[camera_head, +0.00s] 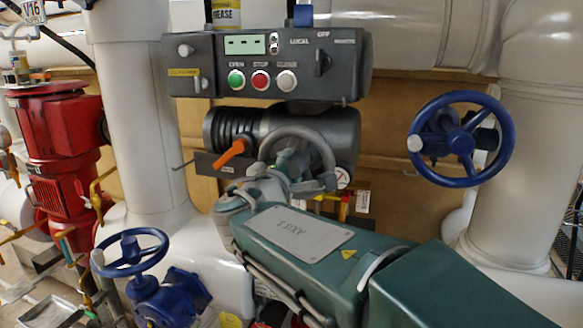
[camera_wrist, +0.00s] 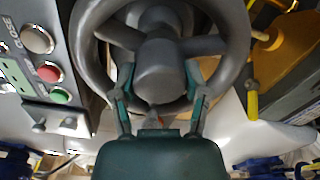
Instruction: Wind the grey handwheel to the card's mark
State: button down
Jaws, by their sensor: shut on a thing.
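The grey handwheel (camera_head: 324,150) stands on the front of the dark actuator body, below the control box, in the head view. In the wrist view the handwheel (camera_wrist: 238,62) fills the upper middle, with its thick hub (camera_wrist: 160,68) and spokes showing. My gripper (camera_wrist: 160,82) reaches in from below, with one finger on each side of the hub. It is shut on the handwheel; the exact contact is partly hidden. In the head view my gripper (camera_head: 287,172) covers the wheel's lower left. I cannot make out the card's mark.
The control box (camera_head: 262,62) with green, red and white buttons is just above. An orange lever (camera_head: 232,152) sticks out left of the wheel. Blue handwheels stand at right (camera_head: 500,150) and lower left (camera_head: 130,252). A red pump (camera_head: 62,130) and white pipes surround the space.

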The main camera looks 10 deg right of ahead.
jog(key=shift+f+n, duration=0.25)
jog(key=shift+n, duration=0.85)
jog(key=shift+f, duration=0.1)
jog(key=shift+c, duration=0.5)
grip_release()
jog(key=shift+w+a, duration=0.1)
jog(key=shift+a, duration=0.1)
jog(key=shift+r, duration=0.2)
jog(key=shift+s, duration=0.2)
jog(key=v, duration=1.1)
jog(key=shift+s+a, duration=0.25)
jog(key=shift+a, duration=0.1)
jog(key=shift+f, duration=0.1)
